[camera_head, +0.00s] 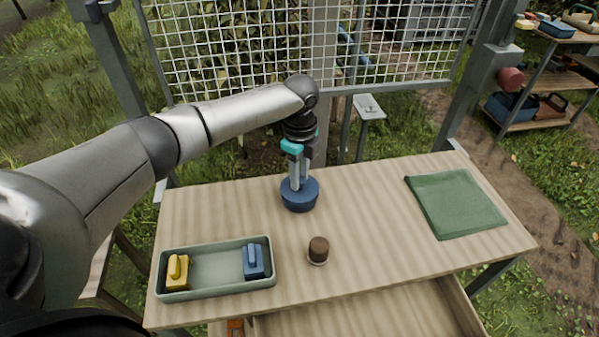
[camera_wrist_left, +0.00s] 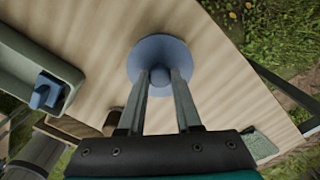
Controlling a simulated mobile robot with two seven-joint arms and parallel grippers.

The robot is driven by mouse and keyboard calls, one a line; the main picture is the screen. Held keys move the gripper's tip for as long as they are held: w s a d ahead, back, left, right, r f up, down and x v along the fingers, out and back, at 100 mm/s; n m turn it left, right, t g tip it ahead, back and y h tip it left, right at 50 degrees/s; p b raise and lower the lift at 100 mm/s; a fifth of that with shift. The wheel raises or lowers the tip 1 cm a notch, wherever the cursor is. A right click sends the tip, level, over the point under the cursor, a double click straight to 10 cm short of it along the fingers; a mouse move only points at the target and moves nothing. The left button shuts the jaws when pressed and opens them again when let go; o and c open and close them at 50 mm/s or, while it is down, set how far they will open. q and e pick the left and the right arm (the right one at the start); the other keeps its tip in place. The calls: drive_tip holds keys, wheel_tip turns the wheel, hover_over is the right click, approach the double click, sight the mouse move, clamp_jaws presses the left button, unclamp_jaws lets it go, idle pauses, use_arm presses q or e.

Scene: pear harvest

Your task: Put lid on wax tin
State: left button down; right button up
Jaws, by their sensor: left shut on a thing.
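A round blue lid with a small centre knob (camera_wrist_left: 158,58) is in the left wrist view. In the head view it appears as the top of a squat blue round tin (camera_head: 300,201) on the table. My left gripper (camera_head: 299,184) points straight down over it, its two fingers shut on the knob. The fingertips also show in the left wrist view (camera_wrist_left: 162,76). The lid looks level and lies over the tin; I cannot tell whether it is fully seated. The tin's inside is hidden. My right gripper is not in view.
A small brown cylinder (camera_head: 318,249) stands in front of the tin. A grey-green tray (camera_head: 215,289) at front left holds a yellow block (camera_head: 177,272) and a blue block (camera_head: 253,262). A green cloth (camera_head: 455,204) lies at right. An open drawer (camera_head: 390,318) is below the front edge.

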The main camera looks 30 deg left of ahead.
use_arm(q)
drive_tip(key=shift+f, duration=0.55)
idle(0.4)
drive_tip(key=c, duration=0.9)
unclamp_jaws()
wheel_tip(320, 180, up, 11)
drive_tip(key=p, duration=1.1)
drive_tip(key=shift+s+f, duration=0.1)
